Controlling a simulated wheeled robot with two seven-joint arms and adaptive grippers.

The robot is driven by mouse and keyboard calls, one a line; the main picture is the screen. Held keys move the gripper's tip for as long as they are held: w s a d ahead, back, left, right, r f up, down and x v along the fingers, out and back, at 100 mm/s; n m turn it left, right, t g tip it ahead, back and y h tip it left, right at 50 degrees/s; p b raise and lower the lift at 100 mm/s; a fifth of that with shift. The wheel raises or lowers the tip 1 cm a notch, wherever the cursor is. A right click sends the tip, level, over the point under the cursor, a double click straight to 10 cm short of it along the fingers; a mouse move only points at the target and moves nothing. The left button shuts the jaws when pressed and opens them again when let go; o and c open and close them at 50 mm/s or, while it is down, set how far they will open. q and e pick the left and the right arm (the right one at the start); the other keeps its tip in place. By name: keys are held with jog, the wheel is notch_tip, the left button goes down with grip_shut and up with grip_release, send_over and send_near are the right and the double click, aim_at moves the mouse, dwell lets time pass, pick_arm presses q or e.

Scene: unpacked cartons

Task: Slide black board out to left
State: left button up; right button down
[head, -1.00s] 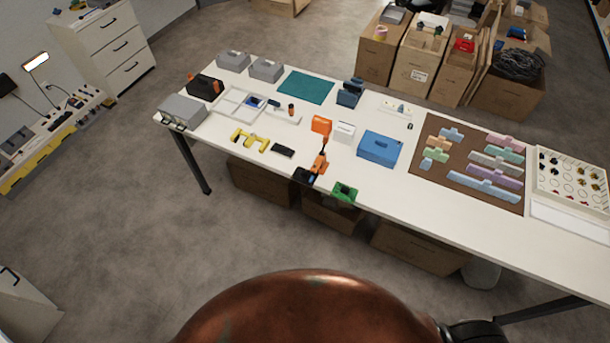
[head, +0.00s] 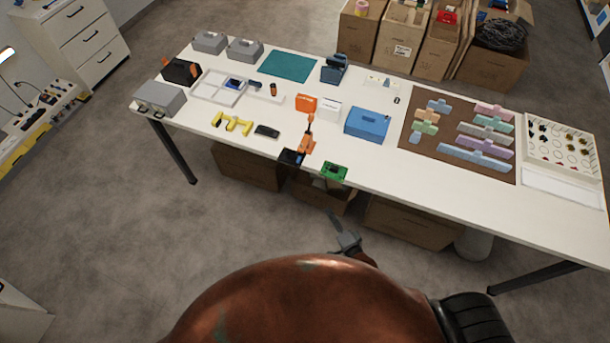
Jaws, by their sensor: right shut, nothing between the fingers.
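A black board-like piece (head: 290,158) sits at the table's front edge, just left of the base of an orange upright tool (head: 306,143). A green circuit board (head: 334,170) lies to its right, also at the front edge. A second small dark piece (head: 267,131) lies further back and left. I cannot tell for certain which dark piece is the black board. My left gripper is not in view.
The white table (head: 390,185) also carries a yellow bracket (head: 231,123), a blue box (head: 367,123), a grey box (head: 160,99) and a brown mat (head: 415,165) with coloured blocks. Cardboard cartons (head: 412,222) stand under the table. Open floor lies in front.

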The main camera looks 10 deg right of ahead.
notch_tip(320, 180, up, 9)
jog(key=w+a+m+t, duration=0.2)
jog(key=w+m, duration=0.1)
send_near(301, 166)
jog(key=w+d, duration=0.2)
jog(key=w, duration=0.2)
jog(key=shift+w+a+f, duration=0.25)
jog(key=shift+w+a, duration=0.35)
jog(key=shift+a, duration=0.3)
jog(key=shift+w+a, duration=0.35)
jog(key=shift+a, duration=0.25)
